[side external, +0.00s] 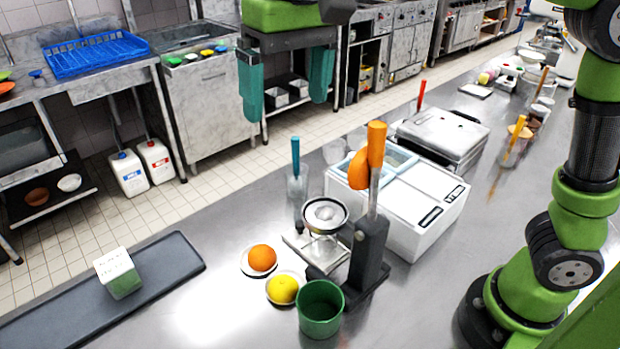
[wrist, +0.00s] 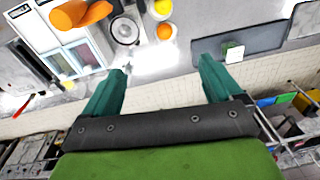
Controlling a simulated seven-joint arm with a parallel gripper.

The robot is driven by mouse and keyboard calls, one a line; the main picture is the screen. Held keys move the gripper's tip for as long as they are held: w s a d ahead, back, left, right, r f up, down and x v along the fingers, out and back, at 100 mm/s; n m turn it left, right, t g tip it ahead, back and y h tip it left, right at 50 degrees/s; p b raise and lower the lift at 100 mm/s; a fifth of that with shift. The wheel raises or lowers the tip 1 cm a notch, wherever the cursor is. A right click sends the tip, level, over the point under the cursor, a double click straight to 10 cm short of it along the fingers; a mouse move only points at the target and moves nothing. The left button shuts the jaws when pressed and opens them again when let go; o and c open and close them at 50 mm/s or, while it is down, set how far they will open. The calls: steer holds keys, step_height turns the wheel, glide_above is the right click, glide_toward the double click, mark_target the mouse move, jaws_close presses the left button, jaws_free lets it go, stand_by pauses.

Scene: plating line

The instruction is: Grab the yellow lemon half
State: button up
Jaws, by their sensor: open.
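The yellow lemon half (side external: 282,290) rests on a small white saucer on the steel counter, rounded side showing. It also shows at the top edge of the wrist view (wrist: 163,6). An orange (side external: 262,257) sits on its own saucer just beside it and shows in the wrist view (wrist: 165,31). My gripper (side external: 285,107) is high up, well apart from the fruit. Its teal fingers are spread wide with nothing between them, as the wrist view (wrist: 164,66) also shows.
A hand juicer (side external: 370,245) with an orange handle stands right of the lemon. A green cup (side external: 320,312) stands close in front. A white box (side external: 425,210) is behind the juicer. A dark tray (side external: 170,270) with a green-and-white block (side external: 118,273) lies left, with bare counter between.

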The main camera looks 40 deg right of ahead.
steer(key=a+f, duration=0.2)
steer(key=a, duration=0.2)
glide_above(280, 278)
steer(key=shift+g, duration=0.3)
steer(key=f, duration=1.9)
steer(key=a+f, duration=0.1)
steer(key=f, duration=0.8)
steer(key=shift+s+f, duration=0.2)
steer(key=shift+f, duration=0.15)
steer(key=f, duration=0.2)
steer(key=d+f, duration=0.1)
steer(key=f, duration=0.1)
steer(key=shift+w+f, duration=0.15)
steer(key=shift+f, duration=0.65)
steer(key=c, duration=1.1)
